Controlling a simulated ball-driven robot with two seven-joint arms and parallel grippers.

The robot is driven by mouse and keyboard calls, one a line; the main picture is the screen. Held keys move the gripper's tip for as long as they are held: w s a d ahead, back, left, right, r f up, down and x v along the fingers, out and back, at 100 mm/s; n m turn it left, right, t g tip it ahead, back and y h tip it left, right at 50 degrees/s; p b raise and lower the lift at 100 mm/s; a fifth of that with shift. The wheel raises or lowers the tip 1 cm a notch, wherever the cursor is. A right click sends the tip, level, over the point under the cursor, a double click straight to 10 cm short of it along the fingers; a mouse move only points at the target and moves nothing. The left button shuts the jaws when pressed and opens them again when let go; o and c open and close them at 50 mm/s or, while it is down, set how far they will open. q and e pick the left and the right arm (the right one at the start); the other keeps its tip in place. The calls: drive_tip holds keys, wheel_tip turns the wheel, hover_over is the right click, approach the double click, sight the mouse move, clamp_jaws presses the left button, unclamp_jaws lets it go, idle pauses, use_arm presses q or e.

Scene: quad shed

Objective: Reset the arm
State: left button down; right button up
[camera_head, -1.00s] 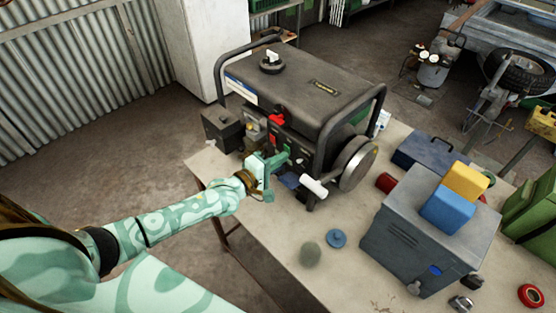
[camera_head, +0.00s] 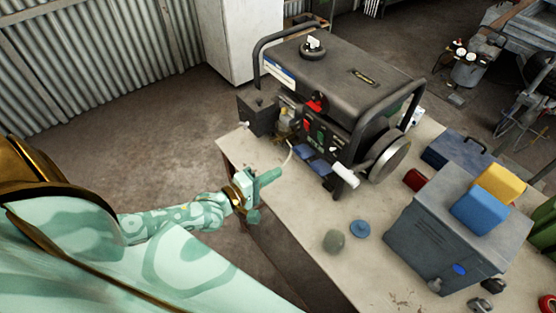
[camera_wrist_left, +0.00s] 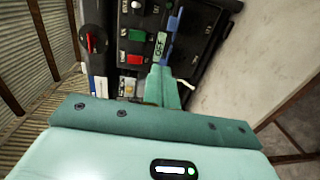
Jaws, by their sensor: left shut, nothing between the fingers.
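My left gripper (camera_head: 268,178) is shut and empty, at the near left edge of the table (camera_head: 290,215). It is apart from the generator (camera_head: 345,80), a black-framed machine with a red switch and a dark front panel. In the left wrist view my shut fingers (camera_wrist_left: 162,85) point toward the generator's panel (camera_wrist_left: 140,45), which shows a green part and a red part. My left arm (camera_head: 180,215) comes in from the left. My right gripper is not in view.
Floor is clear at left.

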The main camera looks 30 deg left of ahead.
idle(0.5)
use_arm(q)
drive_tip(key=s+a+f+m+g+y+b, duration=0.1)
drive_tip(key=s+a+f+m+g+y, duration=0.3)
drive_tip(key=f, duration=0.6)
drive_tip(key=s+a+f+m+g+h+b, duration=0.1)
drive_tip(key=s+a+f+m+g, duration=0.1)
drive_tip(key=s+f+m, duration=0.6)
drive_tip(key=s+a+f+m+g+y+b, duration=0.1)
drive_tip(key=s+a+f+m+g+y, duration=0.2)
drive_tip(key=f, duration=0.8)
drive_tip(key=s+d+f+m+g+b, duration=0.1)
drive_tip(key=s+d+f+g, duration=0.1)
drive_tip(key=s+f, duration=0.3)
drive_tip(key=s+d+f+m+g+b, duration=0.1)
drive_tip(key=s+d+f, duration=0.3)
drive_tip(key=s, duration=0.7)
drive_tip(key=s+d+f+m+g+b, duration=0.1)
drive_tip(key=s+d+f+g+b, duration=0.2)
drive_tip(key=s, duration=0.5)
wheel_tip(320, 180, down, 3)
drive_tip(key=shift+d+r, duration=0.15)
drive_tip(key=shift+d, duration=0.75)
